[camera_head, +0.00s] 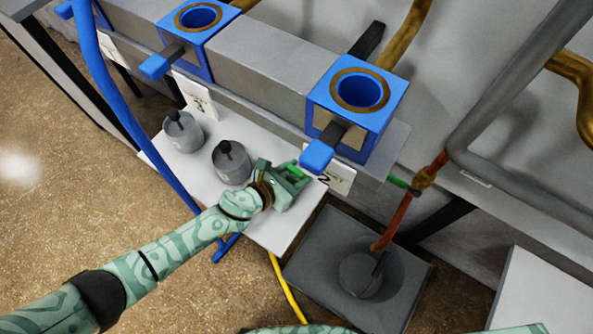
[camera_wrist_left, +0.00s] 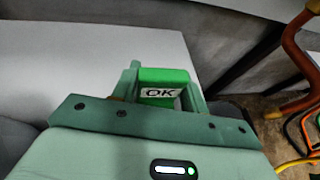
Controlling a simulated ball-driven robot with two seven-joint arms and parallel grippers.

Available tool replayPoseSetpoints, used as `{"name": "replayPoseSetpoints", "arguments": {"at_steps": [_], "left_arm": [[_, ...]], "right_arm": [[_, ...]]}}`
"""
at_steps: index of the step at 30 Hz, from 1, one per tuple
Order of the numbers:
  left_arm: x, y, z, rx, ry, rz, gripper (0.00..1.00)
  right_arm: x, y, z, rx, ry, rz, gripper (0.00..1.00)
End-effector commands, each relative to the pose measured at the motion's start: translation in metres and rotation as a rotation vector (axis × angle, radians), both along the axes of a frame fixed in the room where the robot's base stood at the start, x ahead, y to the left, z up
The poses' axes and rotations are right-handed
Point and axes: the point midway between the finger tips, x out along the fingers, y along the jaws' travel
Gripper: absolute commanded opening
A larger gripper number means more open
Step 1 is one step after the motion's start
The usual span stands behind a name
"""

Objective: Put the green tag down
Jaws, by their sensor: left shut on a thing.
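In the head view my left gripper (camera_head: 296,178) is shut on the green tag (camera_head: 298,170), of which only a small bright green part shows. The gripper is over the right part of a white shelf (camera_head: 272,232), below a blue block. I cannot tell whether the tag touches the shelf. My right gripper is not in view.
Two grey canisters with black knobs (camera_head: 184,133) (camera_head: 231,164) stand on the shelf left of the gripper. Blue blocks with round openings (camera_head: 198,18) (camera_head: 358,92) and blue-ended levers are above.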

Motion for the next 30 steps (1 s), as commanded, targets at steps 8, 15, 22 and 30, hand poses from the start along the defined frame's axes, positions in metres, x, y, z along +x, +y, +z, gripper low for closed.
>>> {"name": "replayPoseSetpoints", "arguments": {"at_steps": [8,15,22,30], "left_arm": [[0.000,0.000,-0.002,-0.001,0.001,0.000,0.22],[0.000,0.000,-0.004,-0.001,0.001,0.000,0.49],[0.000,0.000,-0.003,0.000,0.000,0.000,0.66],[-0.001,0.001,0.003,0.001,-0.002,0.000,0.66]], "right_arm": [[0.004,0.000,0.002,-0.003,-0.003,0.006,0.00],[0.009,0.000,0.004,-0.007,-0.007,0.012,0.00],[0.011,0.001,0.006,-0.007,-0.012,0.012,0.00],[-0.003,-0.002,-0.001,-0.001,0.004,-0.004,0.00]]}}
